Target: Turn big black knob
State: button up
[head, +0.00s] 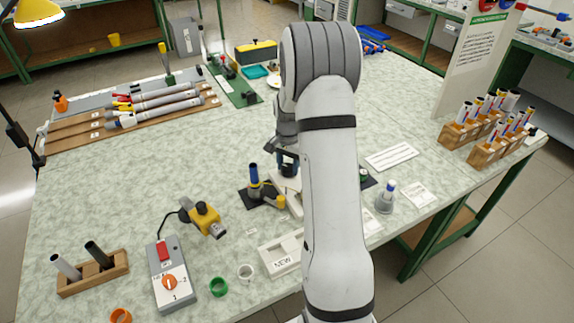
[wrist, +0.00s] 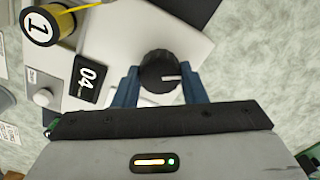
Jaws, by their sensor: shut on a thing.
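The big black knob (wrist: 159,71) sits on a white device panel in the wrist view, with a white pointer line toward the right of the picture. My gripper (wrist: 158,82) has its two blue fingers on either side of the knob and is shut on it. In the head view, my gripper (head: 287,160) is at the device near the middle of the table, and my arm hides part of the device.
A yellow-black cylinder (wrist: 45,22) marked 1 stands beside the device. A grey switch box (head: 172,276) with an orange dial stands at front left. Wooden racks with rods (head: 484,133) are at the right. The table's front left is partly clear.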

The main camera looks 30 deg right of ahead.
aim_at(288, 167)
jog(key=c, duration=0.3)
jog(key=shift+n+b, duration=0.35)
jog(key=shift+n, duration=1.65)
jog(key=o, duration=1)
jog(key=shift+r, duration=0.1)
notch_tip(288, 167, up, 8)
jog(key=shift+f, duration=0.2)
